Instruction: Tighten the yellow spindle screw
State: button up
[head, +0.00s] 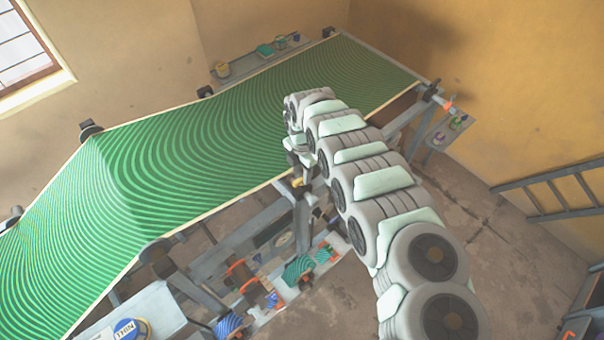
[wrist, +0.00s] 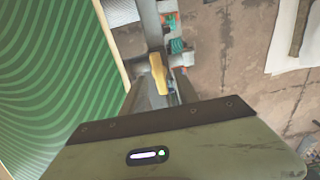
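The yellow spindle screw (wrist: 159,74) shows in the wrist view as a small yellow handle just beyond the edge of my wrist housing, beside the green sheet's edge. In the head view a small yellow part of it (head: 297,182) shows just below my gripper (head: 294,162), at the table's near edge. My gripper is over or very close to the screw. I cannot tell whether it touches it. My fingers are mostly hidden by the wrist housing and the arm, so their opening does not show.
A large green sheet with curved ridges (head: 190,150) covers the long table. Below its near edge are grey frame beams and a shelf with coloured items (head: 298,270). A wall shelf (head: 245,68) holds small pots. Bare floor (head: 470,200) lies to the right.

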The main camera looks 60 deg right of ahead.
jog(key=shift+f, duration=0.95)
jog(key=shift+c, duration=0.6)
grip_shut()
